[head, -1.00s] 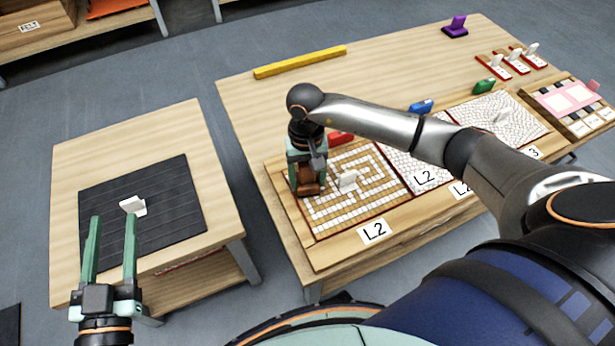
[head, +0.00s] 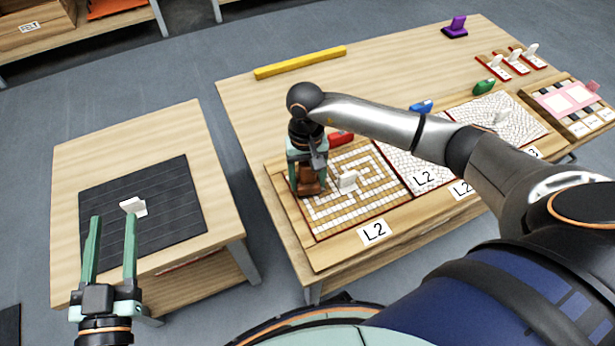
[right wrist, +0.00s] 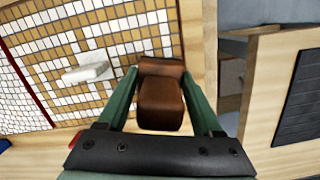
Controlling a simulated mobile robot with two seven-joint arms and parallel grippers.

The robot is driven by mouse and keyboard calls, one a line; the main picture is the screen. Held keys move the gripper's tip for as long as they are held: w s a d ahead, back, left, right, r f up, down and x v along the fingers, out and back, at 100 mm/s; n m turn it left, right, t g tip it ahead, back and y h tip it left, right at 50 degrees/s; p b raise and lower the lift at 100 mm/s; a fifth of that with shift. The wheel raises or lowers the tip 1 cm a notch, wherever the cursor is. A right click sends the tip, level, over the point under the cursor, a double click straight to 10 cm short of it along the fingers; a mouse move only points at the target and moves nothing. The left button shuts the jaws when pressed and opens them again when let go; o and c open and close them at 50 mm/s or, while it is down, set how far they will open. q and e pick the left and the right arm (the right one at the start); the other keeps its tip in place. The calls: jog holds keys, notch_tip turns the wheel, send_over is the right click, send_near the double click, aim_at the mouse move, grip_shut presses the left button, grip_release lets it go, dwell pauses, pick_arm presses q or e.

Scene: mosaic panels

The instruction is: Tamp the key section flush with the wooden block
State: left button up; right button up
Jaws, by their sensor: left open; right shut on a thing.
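The key section (head: 375,196), a panel of white and tan tiles in a key pattern, lies at the left end of the long frame, with a white grip (head: 348,181) standing on it. My right gripper (head: 309,178) is shut on the brown wooden block (right wrist: 160,103), over the panel's left edge. The right wrist view shows the block between the two green fingers, beside the tiles; whether it touches the panel I cannot tell. My left gripper (head: 112,216) is open and empty, in front of the small table.
White-tiled panels (head: 408,165) continue to the right in the frame. Red (head: 341,138), blue (head: 421,107) and green (head: 484,88) pieces lie behind them. A yellow bar (head: 300,62) lies at the back.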

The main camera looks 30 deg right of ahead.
aim_at(308, 165)
jog(key=shift+r+p, duration=1.65)
jog(key=shift+r, duration=1.5)
jog(key=shift+f, duration=0.1)
notch_tip(308, 165, down, 6)
jog(key=b, duration=0.5)
jog(key=shift+b, duration=0.3)
jog(key=shift+f+b, duration=0.5)
jog(key=shift+b, duration=0.1)
jog(key=shift+f+b, duration=0.15)
jog(key=shift+b, duration=0.35)
dwell(1.2)
jog(key=shift+r+p, duration=2.05)
jog(key=shift+r, duration=1.55)
